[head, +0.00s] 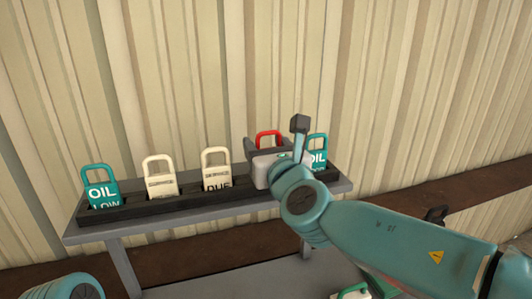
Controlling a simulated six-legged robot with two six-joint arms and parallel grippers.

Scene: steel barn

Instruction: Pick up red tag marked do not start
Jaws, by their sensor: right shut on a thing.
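The red tag (268,137) shows only its red loop handle, standing at the right part of the dark rack on the shelf. My right gripper (276,147) is shut on it. The gripper and wrist hide the tag's body and lettering, and I cannot tell whether it is still seated in the rack. A teal part of my left arm shows at the bottom left corner; the left gripper is out of view.
The dark rack (130,211) lies on a grey shelf (110,232). It holds a teal "OIL LOW" tag (100,190), two cream tags (160,178) (216,170) and a teal "OIL" tag (318,150) close right of my gripper. A corrugated wall (190,70) stands behind.

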